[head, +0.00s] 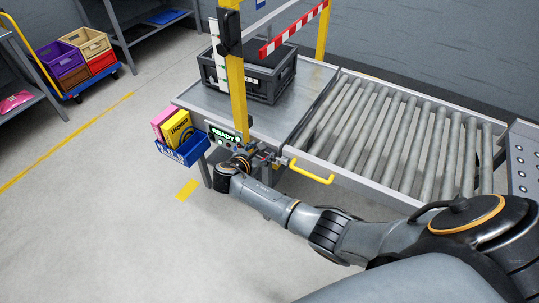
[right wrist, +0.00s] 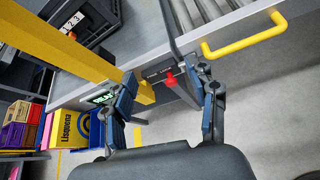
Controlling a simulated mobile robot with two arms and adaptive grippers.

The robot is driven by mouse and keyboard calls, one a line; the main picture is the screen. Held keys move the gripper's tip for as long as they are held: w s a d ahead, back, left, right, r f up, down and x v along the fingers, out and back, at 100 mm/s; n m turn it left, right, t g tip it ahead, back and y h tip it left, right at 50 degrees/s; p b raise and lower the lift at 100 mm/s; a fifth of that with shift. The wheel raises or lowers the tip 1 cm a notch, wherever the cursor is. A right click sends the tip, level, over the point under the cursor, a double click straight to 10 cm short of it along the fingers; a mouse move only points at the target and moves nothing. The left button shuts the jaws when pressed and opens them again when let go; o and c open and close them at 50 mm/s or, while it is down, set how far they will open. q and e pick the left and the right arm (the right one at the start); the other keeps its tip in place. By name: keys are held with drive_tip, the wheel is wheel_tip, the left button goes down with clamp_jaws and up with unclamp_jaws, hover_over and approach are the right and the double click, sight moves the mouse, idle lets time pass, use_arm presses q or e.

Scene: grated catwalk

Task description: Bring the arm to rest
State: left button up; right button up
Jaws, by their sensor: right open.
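My right arm reaches in from the right in the head view. Its gripper (head: 265,155) is at the front edge of the steel table, close to the yellow post. In the right wrist view the gripper (right wrist: 168,100) has its two fingers spread apart with nothing between them. A small red knob or lever (right wrist: 170,79) on a dark plate shows beyond and between the fingertips; I cannot tell whether anything touches it. A green-lit "READY" display (head: 224,137) is on the table front, left of the gripper. My left gripper is not in view.
The yellow post (head: 235,85) and yellow handle (head: 311,171) flank the gripper. A blue bin (head: 186,152) with boxes hangs left. A dark crate (head: 268,84) stands on the table (head: 300,75). Rollers (head: 400,130) extend right. The floor (head: 90,220) front left is clear.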

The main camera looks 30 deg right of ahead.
drive_tip(key=shift+s+d+f, duration=0.25)
drive_tip(key=shift+s+f, duration=0.15)
drive_tip(key=shift+f, duration=0.25)
drive_tip(key=shift+f, duration=0.1)
drive_tip(key=s+a+f+m+g+y+b, duration=0.1)
drive_tip(key=s+a+f+m+g+y, duration=0.2)
drive_tip(key=s+f, duration=0.95)
drive_tip(key=s+a+f+m+g+y+b, duration=0.1)
drive_tip(key=s+f+m+y, duration=0.25)
drive_tip(key=s+f, duration=0.9)
drive_tip(key=s+a+f+m+y, duration=0.1)
drive_tip(key=s+f+m, duration=0.3)
drive_tip(key=s, duration=0.5)
drive_tip(key=s+a+f+m+g+y, duration=0.1)
drive_tip(key=s+f+m, duration=0.4)
drive_tip(key=s, duration=0.4)
drive_tip(key=s+a+f+m+g+y+b, duration=0.1)
drive_tip(key=s+f+m, duration=0.3)
drive_tip(key=s, duration=0.6)
wheel_tip(320, 180, down, 3)
drive_tip(key=shift+r+y, duration=0.15)
drive_tip(key=shift+y, duration=0.2)
